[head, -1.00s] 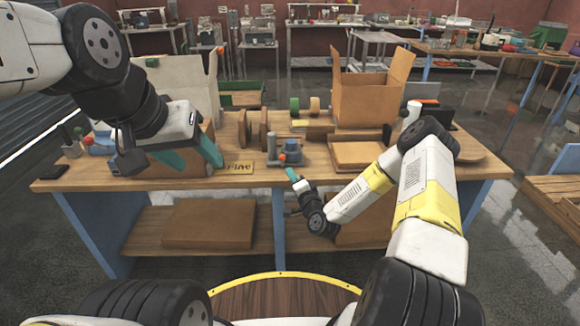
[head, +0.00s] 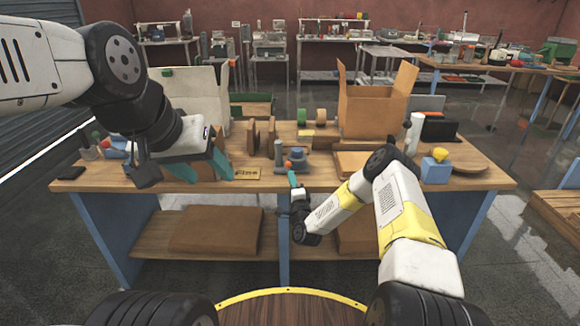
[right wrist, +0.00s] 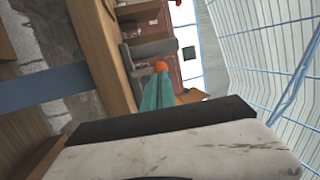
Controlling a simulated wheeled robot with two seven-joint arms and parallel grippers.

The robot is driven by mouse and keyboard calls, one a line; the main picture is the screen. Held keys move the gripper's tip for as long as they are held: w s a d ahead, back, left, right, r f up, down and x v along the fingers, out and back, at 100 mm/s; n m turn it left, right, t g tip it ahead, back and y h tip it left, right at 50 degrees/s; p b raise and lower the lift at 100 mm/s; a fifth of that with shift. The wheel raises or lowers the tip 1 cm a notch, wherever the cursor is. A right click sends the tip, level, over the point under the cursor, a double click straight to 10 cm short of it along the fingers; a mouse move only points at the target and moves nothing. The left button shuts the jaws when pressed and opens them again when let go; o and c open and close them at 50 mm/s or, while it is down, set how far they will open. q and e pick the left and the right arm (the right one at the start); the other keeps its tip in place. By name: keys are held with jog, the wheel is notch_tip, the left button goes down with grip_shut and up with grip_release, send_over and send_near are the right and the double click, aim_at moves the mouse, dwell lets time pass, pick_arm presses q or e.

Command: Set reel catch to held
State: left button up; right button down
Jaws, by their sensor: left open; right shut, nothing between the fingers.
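A small device with a grey post, a blue-grey body (head: 297,157) and an orange knob (head: 288,164) stands near the table's front edge in the head view. I cannot tell for certain that it is the reel catch. My right gripper (head: 292,180) is shut and empty just in front of and below the knob. In the right wrist view, the teal fingers (right wrist: 157,94) point at the orange knob (right wrist: 161,67), which shows just past their tips; contact cannot be told. My left gripper (head: 206,170) is open above the table's left part, by a tag reading "Fine" (head: 247,173).
A blue block with a yellow knob (head: 436,168) stands on the right of the table. An open cardboard box (head: 372,112) is at the back right, with a white cylinder (head: 414,134) beside it. Wooden discs (head: 251,137) stand left of the device. A lower shelf holds flat boxes (head: 215,230).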

aim_at(290, 164)
jog(key=shift+x, duration=1.4)
jog(key=shift+r, duration=0.1)
jog(key=shift+w+d+r+m+g+h, duration=0.1)
jog(key=shift+w+r+m+g+h, duration=0.35)
jog(key=shift+r+g, duration=0.45)
jog(key=shift+w+r+g, duration=0.15)
jog(key=shift+w+g, duration=0.35)
jog(key=shift+g, duration=0.4)
jog(key=shift+w+r, duration=0.15)
jog(key=shift+w, duration=0.2)
jog(key=shift+s, duration=0.1)
